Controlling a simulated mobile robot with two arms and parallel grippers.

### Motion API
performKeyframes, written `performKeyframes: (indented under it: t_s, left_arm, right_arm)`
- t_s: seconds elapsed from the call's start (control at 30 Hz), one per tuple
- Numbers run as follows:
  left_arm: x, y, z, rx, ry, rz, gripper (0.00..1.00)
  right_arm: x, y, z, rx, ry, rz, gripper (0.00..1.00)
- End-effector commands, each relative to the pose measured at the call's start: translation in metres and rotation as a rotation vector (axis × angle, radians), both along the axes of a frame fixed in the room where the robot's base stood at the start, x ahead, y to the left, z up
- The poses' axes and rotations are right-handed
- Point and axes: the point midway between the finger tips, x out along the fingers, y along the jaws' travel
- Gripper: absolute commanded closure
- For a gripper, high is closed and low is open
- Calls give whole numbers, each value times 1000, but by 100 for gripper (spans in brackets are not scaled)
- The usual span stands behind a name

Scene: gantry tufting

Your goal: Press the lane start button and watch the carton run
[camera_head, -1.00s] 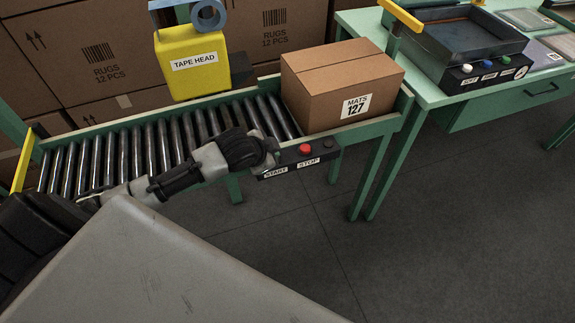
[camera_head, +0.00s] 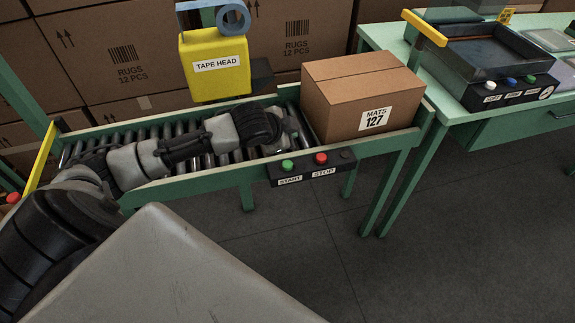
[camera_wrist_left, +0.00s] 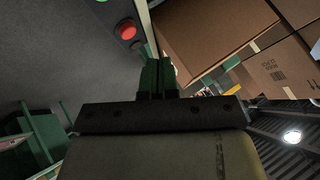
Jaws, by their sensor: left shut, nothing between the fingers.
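The green start button (camera_head: 287,165) sits above a START label on the dark control box (camera_head: 330,170) at the conveyor's front rail. The red stop button (camera_head: 321,158) is beside it and also shows in the left wrist view (camera_wrist_left: 126,30). The carton (camera_head: 335,105), labelled MATS 127, stands at the right end of the roller conveyor (camera_head: 140,188). My left gripper (camera_head: 298,138) is over the rollers, behind the buttons and left of the carton, apart from the start button. Its fingers (camera_wrist_left: 158,74) are together and empty in the left wrist view. My right gripper is out of view.
The yellow tape head (camera_head: 215,80) stands over the conveyor behind my left arm. A green table (camera_head: 480,125) with a dark tray and another button box (camera_head: 510,92) is at the right. Stacked RUGS cartons (camera_head: 130,45) fill the back.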

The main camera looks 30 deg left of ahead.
Motion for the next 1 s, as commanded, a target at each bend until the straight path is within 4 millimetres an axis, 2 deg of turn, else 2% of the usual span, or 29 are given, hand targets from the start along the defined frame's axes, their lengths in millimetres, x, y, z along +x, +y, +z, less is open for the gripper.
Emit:
performKeyframes:
  t_s: [0.03, 0.47, 0.7, 1.0]
  left_arm:
    - [0, 0, -10, 0, 0, 0, 100]
    - [0, 0, -60, 1, -2, -1, 100]
    - [0, 0, -77, 0, 0, 0, 100]
    - [0, 0, -78, 0, 0, 0, 100]
  right_arm:
    - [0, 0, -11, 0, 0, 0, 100]
    - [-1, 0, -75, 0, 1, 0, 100]
    - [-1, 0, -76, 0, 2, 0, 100]
    - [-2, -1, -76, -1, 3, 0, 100]
